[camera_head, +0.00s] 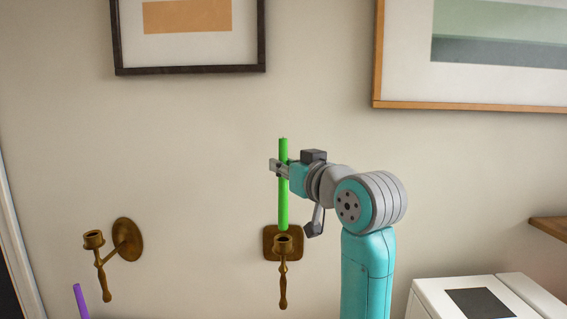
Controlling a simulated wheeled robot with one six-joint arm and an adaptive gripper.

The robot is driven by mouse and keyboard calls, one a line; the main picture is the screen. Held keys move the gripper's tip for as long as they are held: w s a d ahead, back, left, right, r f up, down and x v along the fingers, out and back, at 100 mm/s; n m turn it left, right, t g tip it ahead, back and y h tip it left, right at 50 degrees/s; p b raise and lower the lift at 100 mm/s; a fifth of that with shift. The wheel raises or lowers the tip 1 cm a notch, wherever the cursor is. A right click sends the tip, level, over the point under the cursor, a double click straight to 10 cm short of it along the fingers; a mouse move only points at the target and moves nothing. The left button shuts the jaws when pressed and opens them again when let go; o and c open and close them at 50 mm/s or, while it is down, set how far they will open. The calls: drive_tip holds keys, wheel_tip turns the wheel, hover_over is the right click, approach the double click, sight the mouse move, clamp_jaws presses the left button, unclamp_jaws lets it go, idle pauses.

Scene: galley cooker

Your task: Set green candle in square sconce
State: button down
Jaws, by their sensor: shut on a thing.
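The green candle (283,205) is upright in my gripper (280,168), which is shut on it near its upper part. The square sconce (269,244) is brass-coloured, with a square back plate on the wall and a cup (283,243) at the front. In the picture the candle's lower end shows just above the cup and in front of the plate's top edge. I cannot tell from this one view how far apart they are in depth. The cup looks empty.
A round-plated brass sconce (128,240) with an empty cup is on the wall at the left. A purple candle (81,301) shows at the bottom left. Framed pictures (190,70) hang above. A white appliance (440,297) and wooden shelf (549,227) are at the right.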

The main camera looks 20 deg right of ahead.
sight(285, 188)
drive_tip(key=shift+f, duration=2.25)
drive_tip(key=shift+c, duration=2.1)
unclamp_jaws()
drive_tip(key=shift+s, duration=0.2)
